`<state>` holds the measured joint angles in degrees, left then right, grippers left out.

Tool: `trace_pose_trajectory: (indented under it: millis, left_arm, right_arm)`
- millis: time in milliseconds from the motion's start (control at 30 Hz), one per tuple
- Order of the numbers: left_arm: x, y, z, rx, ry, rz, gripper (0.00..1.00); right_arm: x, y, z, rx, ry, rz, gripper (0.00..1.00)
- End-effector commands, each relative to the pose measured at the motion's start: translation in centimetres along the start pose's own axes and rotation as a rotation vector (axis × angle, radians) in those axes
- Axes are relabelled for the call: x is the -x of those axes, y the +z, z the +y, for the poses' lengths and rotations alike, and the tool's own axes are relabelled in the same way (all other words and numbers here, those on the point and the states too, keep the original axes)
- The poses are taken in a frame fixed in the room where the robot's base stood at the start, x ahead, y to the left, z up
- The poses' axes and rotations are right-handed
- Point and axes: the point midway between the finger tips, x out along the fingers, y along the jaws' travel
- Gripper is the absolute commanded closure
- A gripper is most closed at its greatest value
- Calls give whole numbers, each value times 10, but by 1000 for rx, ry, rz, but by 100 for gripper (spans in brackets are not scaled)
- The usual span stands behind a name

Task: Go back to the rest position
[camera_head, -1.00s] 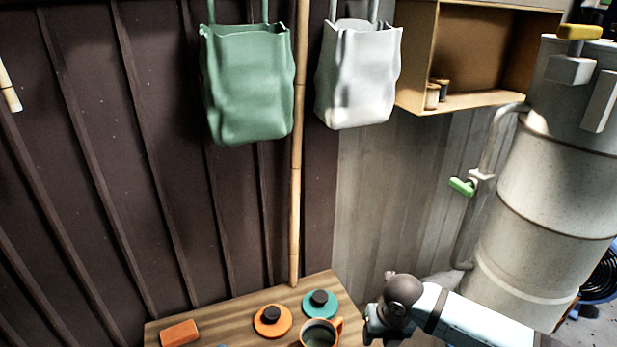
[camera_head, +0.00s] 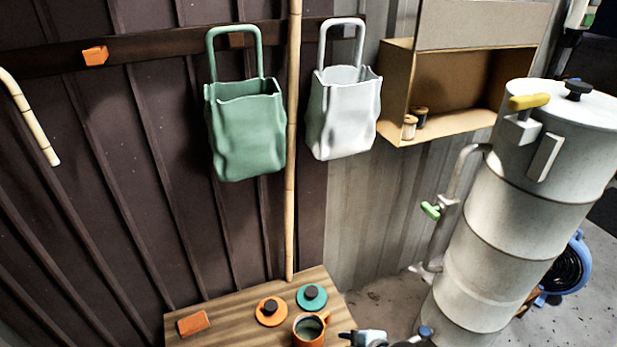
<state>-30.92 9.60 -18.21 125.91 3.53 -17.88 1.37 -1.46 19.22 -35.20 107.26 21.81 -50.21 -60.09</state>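Only a small part of my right arm shows, at the bottom edge just right of the wooden table (camera_head: 240,306). No gripper fingers can be made out on it, and the rest of that arm is below the picture. My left arm and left gripper are out of view. On the table are an orange block (camera_head: 194,323), an orange lid (camera_head: 271,313) with a dark knob, a teal lid (camera_head: 312,303) with a dark knob, and an orange mug (camera_head: 301,338). Nothing is seen held.
A green bag (camera_head: 245,135) and a white bag (camera_head: 343,115) hang on the dark wall, with a bamboo pole (camera_head: 291,190) between them. A bent cane (camera_head: 33,125) hangs at left. A wooden cabinet (camera_head: 450,127) and a large metal boiler (camera_head: 515,210) are at right.

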Motion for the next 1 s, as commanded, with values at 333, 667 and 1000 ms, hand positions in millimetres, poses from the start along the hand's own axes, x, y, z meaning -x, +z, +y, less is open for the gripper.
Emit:
trace_pose_trajectory:
  millis: [333,667,1000]
  left_arm:
    - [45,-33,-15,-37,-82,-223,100]
    - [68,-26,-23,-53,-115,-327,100]
    - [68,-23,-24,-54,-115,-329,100]
  right_arm:
    - [147,-14,-2,-855,312,4,49]
    - [218,1,-22,-1197,474,15,49]
    - [217,2,-24,-1207,480,18,49]
